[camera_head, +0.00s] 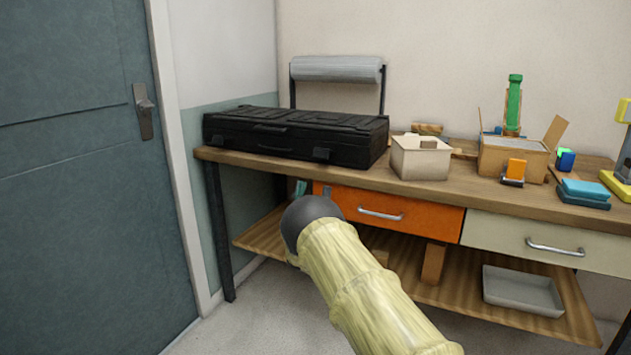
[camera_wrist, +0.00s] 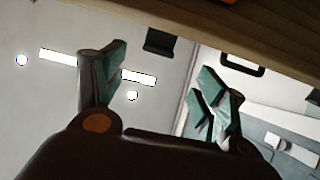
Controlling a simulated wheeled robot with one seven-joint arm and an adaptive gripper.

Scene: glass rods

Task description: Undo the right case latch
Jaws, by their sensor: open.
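A closed black case (camera_head: 350,137) lies flat on the workbench's left end. Its right latch (camera_head: 321,154) is a small dark tab on the front face, near the right corner. I cannot tell from here whether it is fastened. A left latch (camera_head: 217,139) and a handle (camera_head: 272,149) are on the same face. My gripper (camera_head: 301,187) is below and in front of the case, by the bench's front edge, mostly hidden behind my own wrist. In the wrist view my gripper (camera_wrist: 160,85) is open, its teal fingers wide apart with nothing between them.
The wooden bench (camera_head: 440,187) has an orange drawer (camera_head: 410,214) under its front edge. A cream box (camera_head: 420,160) stands just right of the case. A grey roll (camera_head: 337,69) on a stand is behind it. A blue-grey door (camera_head: 75,180) is at left.

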